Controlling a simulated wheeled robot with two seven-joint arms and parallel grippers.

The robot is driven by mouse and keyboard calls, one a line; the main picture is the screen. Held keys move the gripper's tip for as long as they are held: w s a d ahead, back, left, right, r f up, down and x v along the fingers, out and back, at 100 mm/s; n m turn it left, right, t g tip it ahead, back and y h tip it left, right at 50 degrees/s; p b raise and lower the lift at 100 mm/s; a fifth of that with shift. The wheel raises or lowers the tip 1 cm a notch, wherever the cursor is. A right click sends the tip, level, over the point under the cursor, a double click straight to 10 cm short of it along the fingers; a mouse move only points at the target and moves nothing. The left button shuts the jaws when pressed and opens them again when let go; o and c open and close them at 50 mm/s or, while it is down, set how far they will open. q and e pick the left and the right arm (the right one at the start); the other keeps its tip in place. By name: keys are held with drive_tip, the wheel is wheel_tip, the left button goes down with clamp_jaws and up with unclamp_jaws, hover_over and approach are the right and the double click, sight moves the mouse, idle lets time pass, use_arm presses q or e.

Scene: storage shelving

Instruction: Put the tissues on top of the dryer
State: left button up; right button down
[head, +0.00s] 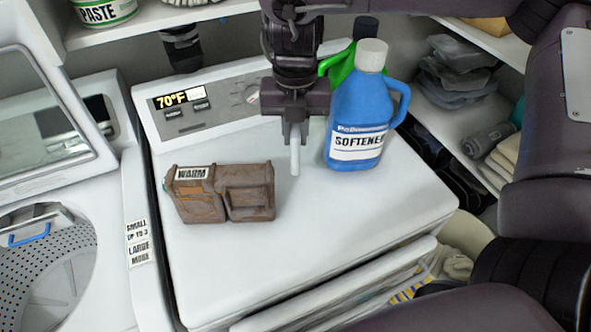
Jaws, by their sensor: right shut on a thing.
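My right gripper (295,132) hangs over the back middle of the white dryer (340,235). It is shut on a slim white object (295,160), which points down between its fingers. This may be the tissues, but I see no label on it. I cannot tell whether its lower end touches the dryer top. My left gripper is not in view.
A brown container marked WARM (225,192) stands on the dryer left of my gripper. A blue softener jug (358,110) stands close on its right, with a green bottle (340,68) behind. The dryer's front and right top are clear. An open washer (50,270) is at left.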

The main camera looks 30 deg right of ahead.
sight(297, 155)
drive_tip(key=f, duration=0.6)
drive_tip(key=shift+d+f+b, duration=0.2)
drive_tip(key=shift+b, duration=0.1)
drive_tip(key=shift+w+f+b, duration=0.1)
drive_tip(key=shift+f+b, duration=0.2)
drive_tip(key=shift+f, duration=2.05)
drive_tip(key=shift+f, duration=0.1)
drive_tip(key=c, duration=1.4)
unclamp_jaws()
drive_tip(key=shift+o, duration=0.2)
wheel_tip(297, 155, up, 12)
drive_tip(key=shift+r+p, duration=0.15)
drive_tip(key=shift+p, duration=0.35)
drive_tip(key=shift+a, duration=0.1)
